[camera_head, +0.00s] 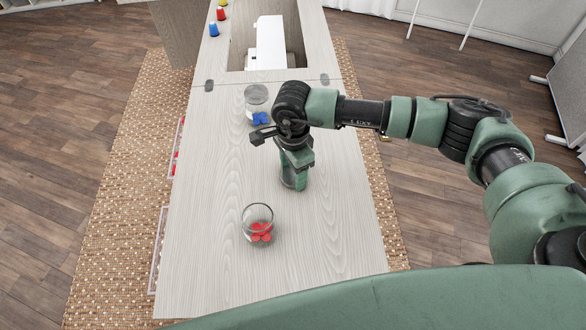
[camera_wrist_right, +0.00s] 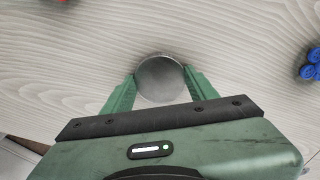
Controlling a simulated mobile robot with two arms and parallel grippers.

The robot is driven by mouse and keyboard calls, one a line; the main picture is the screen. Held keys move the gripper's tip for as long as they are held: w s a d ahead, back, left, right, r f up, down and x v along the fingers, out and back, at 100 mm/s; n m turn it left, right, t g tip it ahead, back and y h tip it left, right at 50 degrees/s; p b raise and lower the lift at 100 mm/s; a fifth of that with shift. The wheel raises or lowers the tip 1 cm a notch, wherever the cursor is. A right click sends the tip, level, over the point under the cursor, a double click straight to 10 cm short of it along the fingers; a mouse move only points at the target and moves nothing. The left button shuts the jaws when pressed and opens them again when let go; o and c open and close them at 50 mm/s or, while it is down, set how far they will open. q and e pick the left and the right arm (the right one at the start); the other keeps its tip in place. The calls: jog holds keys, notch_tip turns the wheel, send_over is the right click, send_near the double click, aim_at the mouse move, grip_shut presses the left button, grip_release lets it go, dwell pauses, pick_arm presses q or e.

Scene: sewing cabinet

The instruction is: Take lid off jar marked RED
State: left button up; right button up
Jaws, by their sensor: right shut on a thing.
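A clear glass jar (camera_head: 258,224) with red buttons stands upright on the near part of the cabinet top. Its mouth looks open, and no marking is readable. My right gripper (camera_head: 294,180) points down just beyond and right of this jar, low over the top. In the right wrist view its fingers (camera_wrist_right: 159,85) are shut on a round grey disc that looks like a lid (camera_wrist_right: 160,78). Whether the disc touches the wood is unclear. Red bits (camera_wrist_right: 62,1) show at that view's top edge. My left gripper is out of view.
A second glass jar (camera_head: 256,100) with blue buttons stands beyond the gripper; blue buttons (camera_wrist_right: 312,65) also show in the wrist view. A white sewing machine (camera_head: 268,45) sits in the far recess. Coloured spools (camera_head: 214,29) stand far left. The near wooden top (camera_head: 205,270) is clear.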

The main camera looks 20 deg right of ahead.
aim_at(293, 175)
jog(key=shift+f, duration=0.2)
jog(key=o, duration=1.6)
jog(key=shift+r, duration=0.1)
jog(key=shift+c, duration=0.2)
jog(key=shift+r, duration=0.4)
notch_tip(293, 175, up, 12)
jog(key=b, duration=0.1)
jog(key=shift+f, duration=0.25)
